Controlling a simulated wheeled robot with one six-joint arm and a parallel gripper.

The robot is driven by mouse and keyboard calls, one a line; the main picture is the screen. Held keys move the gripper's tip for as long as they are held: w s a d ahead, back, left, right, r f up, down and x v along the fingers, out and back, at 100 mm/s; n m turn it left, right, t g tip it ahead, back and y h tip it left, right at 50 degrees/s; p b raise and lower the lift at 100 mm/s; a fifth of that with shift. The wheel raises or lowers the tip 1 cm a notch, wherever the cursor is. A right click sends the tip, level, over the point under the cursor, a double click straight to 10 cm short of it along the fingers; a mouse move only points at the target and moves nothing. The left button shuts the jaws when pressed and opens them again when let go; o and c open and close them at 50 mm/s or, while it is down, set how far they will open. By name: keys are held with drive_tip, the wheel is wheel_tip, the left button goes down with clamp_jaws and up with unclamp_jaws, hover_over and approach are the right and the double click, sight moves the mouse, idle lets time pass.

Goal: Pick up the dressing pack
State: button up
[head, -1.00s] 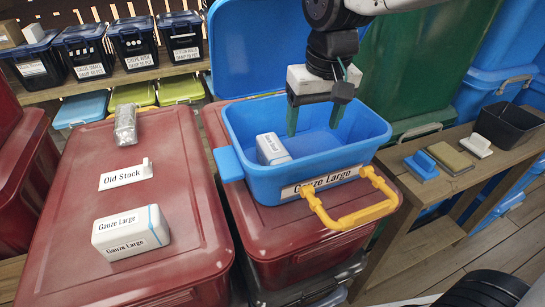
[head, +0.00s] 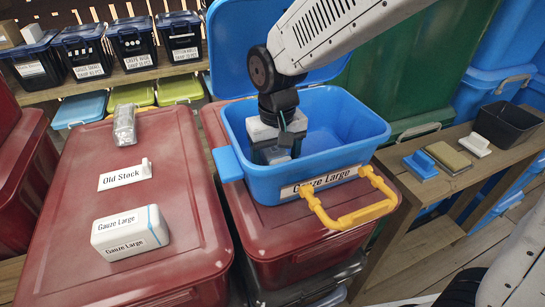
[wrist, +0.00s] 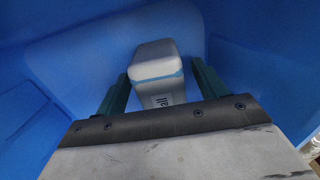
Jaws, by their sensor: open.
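A white dressing pack with a blue stripe (wrist: 153,62) lies inside the blue bin (head: 358,133). Its printed text is partly hidden; the letters "all" show. My gripper (wrist: 160,72) is down in the bin, open, with one green finger on each side of this pack and a gap visible on both sides. In the head view my gripper (head: 273,157) hides most of the pack. The bin's front label reads "Gauze Large". Another white pack (head: 130,233), marked "Gauze Large", lies on the red lid at the left, away from my gripper.
The bin walls stand close around my gripper, with its blue lid (head: 250,40) open behind. A yellow handle (head: 350,213) sticks out in front. An "Old Stock" sign (head: 125,174) and a grey wrapped item (head: 124,125) are on the red lid (head: 185,200).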

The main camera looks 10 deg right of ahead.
drive_tip(key=c, duration=1.1)
